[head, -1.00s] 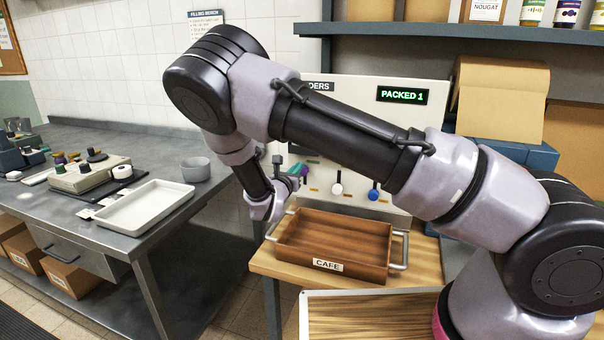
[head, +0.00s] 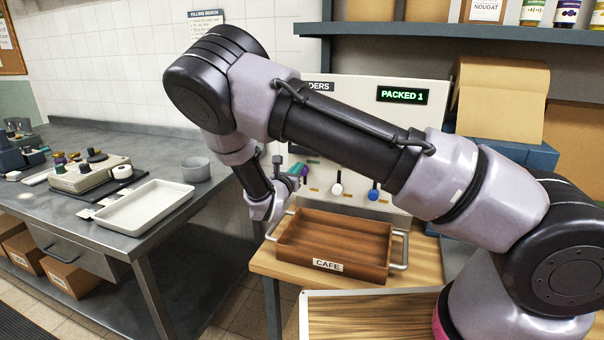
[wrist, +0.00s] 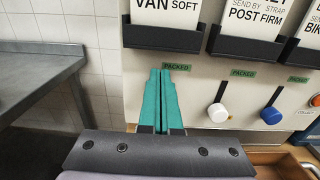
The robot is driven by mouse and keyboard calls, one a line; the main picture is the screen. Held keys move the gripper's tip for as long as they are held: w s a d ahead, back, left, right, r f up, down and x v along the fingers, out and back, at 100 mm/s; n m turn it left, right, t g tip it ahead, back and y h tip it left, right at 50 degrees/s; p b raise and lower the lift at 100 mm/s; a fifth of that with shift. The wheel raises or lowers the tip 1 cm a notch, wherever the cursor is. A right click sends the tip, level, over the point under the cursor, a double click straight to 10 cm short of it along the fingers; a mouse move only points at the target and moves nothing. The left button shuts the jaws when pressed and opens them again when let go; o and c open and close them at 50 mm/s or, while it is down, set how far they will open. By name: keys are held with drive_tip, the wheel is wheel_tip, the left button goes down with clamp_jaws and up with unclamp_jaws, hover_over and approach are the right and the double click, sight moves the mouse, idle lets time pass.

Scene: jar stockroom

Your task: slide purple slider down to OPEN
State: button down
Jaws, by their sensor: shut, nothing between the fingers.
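My gripper (head: 298,169) is shut and empty, with its teal fingers close together in front of the light order panel (head: 365,92). In the wrist view the fingers (wrist: 160,98) point up at the panel, just below and left of the leftmost green PACKED label (wrist: 175,68). In the head view a small bit of the purple slider (head: 305,171) shows right at the fingertips. I cannot tell whether they touch. In the wrist view the purple slider is hidden behind the fingers. No OPEN mark is readable.
A white slider knob (wrist: 218,113) and a blue one (wrist: 271,116) sit to the right on the panel. Dark card holders (wrist: 165,38) jut out above. A wooden CAFE tray (head: 335,240) stands below the panel. A steel bench (head: 100,180) is at the left.

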drive_tip(key=shift+x, duration=2.25)
drive_tip(key=shift+s+a, duration=0.1)
drive_tip(key=shift+s, duration=0.25)
drive_tip(key=shift+f, duration=0.15)
wheel_tip(320, 180, down, 5)
drive_tip(key=shift+f, duration=0.2)
idle(1.2)
drive_tip(key=shift+r, duration=0.6)
approach(302, 174)
drive_tip(key=shift+s+a, duration=0.1)
drive_tip(key=shift+s, duration=0.25)
idle(0.4)
